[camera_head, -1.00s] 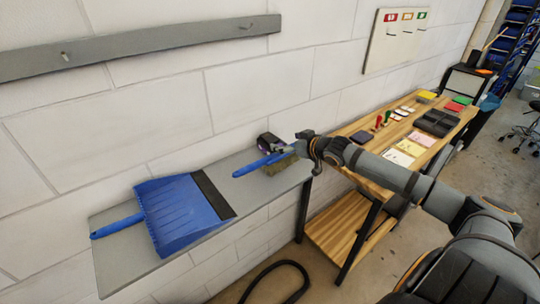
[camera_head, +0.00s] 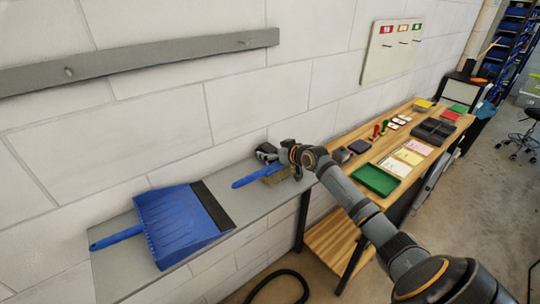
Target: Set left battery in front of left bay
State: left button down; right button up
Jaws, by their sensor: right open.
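My right gripper (camera_head: 287,155) is open at the right end of the grey wall shelf (camera_head: 265,195). It is close above the blue-handled brush (camera_head: 252,177), and I cannot tell whether they touch. A small dark object (camera_head: 266,152) sits by the wall just left of the gripper. It is partly hidden, and I cannot tell whether it is a battery. I cannot make out any battery or bay for certain. My left gripper is not in view.
A blue dustpan (camera_head: 178,223) lies on the left of the shelf. The wooden bench (camera_head: 352,187) on the right holds a green tray (camera_head: 376,180), cards (camera_head: 407,156), a dark divided tray (camera_head: 433,131) and small items. A black hose (camera_head: 278,284) lies on the floor.

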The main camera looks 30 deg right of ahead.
jog(key=shift+s, duration=0.1)
jog(key=shift+c, duration=0.3)
jog(key=shift+c, duration=1.3)
jog(key=shift+r, duration=0.1)
jog(key=c, duration=1.5)
